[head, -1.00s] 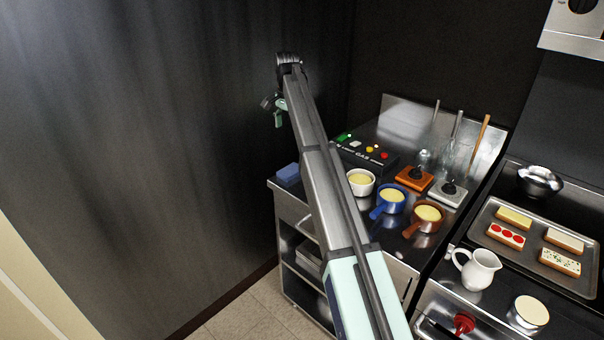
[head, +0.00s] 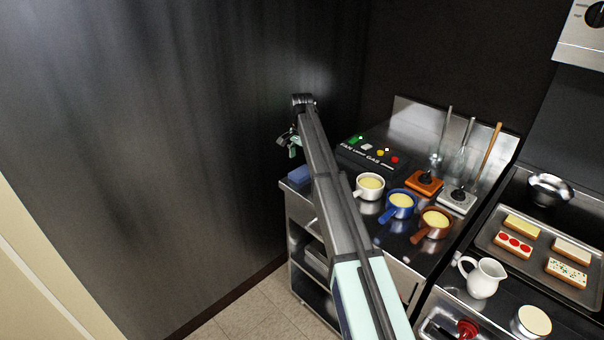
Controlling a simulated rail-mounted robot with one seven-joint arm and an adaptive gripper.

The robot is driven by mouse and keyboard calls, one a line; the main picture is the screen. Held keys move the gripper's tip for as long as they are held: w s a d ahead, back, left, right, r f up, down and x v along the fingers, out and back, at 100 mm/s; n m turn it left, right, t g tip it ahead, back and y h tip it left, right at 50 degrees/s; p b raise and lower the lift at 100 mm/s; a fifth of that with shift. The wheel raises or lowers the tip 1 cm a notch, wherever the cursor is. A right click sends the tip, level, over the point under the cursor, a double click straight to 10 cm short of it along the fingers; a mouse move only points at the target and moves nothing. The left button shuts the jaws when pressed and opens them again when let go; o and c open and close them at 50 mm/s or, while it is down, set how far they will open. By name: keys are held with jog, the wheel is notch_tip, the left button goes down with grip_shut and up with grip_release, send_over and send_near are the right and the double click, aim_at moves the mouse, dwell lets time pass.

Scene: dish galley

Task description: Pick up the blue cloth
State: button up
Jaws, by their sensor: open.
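The blue cloth (head: 299,175) is a small folded block on the left end of the steel counter (head: 299,204), close to the dark wall. My gripper (head: 292,150) hangs at the end of my raised arm, just above the cloth in the picture and apart from it. The gripper is small in the view, and its fingers are open with nothing seen between them. My arm's links cross the picture in front of the counter and hide part of it.
Beside the cloth stand a black control box (head: 368,155), a white cup (head: 369,186), a blue pot (head: 400,204) and a brown pot (head: 433,223). Orange (head: 424,184) and grey (head: 457,199) blocks stand behind. The dark wall (head: 180,130) bounds the left side.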

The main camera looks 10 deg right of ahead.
aim_at(303, 171)
jog(key=shift+d+f+p, duration=0.2)
jog(key=shift+f+p, duration=0.95)
jog(key=shift+f, duration=1.35)
jog(key=c, duration=1.2)
